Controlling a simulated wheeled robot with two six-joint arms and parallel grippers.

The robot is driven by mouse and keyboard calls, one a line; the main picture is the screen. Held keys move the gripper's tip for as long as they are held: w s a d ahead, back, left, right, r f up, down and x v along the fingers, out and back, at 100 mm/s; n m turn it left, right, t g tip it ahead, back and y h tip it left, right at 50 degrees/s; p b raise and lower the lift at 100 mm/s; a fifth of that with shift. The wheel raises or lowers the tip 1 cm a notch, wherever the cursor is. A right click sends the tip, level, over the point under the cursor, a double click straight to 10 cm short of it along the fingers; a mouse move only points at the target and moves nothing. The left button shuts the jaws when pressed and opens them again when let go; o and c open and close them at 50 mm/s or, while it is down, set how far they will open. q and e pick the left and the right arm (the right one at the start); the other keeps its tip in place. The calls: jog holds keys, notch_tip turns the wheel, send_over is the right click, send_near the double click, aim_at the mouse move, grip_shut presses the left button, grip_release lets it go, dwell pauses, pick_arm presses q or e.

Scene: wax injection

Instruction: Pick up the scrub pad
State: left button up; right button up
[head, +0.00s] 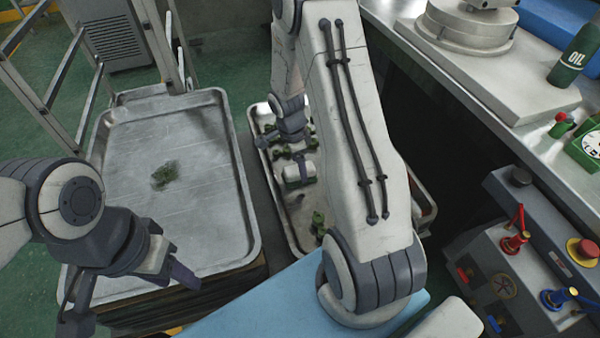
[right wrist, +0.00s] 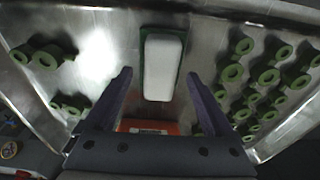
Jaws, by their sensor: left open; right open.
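The scrub pad appears as a white block with a green edge in the right wrist view (right wrist: 164,68), lying on the metal tray floor. My left gripper (head: 130,298) is open and empty, low at the left by the other tray.
Several green ring-shaped parts (right wrist: 232,73) lie on both sides of the pad. An orange-red item (right wrist: 148,127) shows between my fingers. The left metal tray (head: 120,225) holds a small green heap (head: 164,175). A control panel (head: 520,285) stands at the lower right.

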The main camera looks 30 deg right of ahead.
notch_tip(320, 180, down, 2)
jog(key=shift+d, duration=0.1)
jog(key=shift+c, duration=0.3)
grip_shut()
jog(key=shift+r, duration=0.1)
jog(key=shift+r, duration=0.55)
notch_tip(320, 180, up, 3)
jog(key=shift+f, duration=0.1)
jog(key=s+d+r, duration=0.5)
jog(key=s+r, duration=0.2)
jog(key=s, duration=0.3)
jog(key=shift+s, duration=0.35)
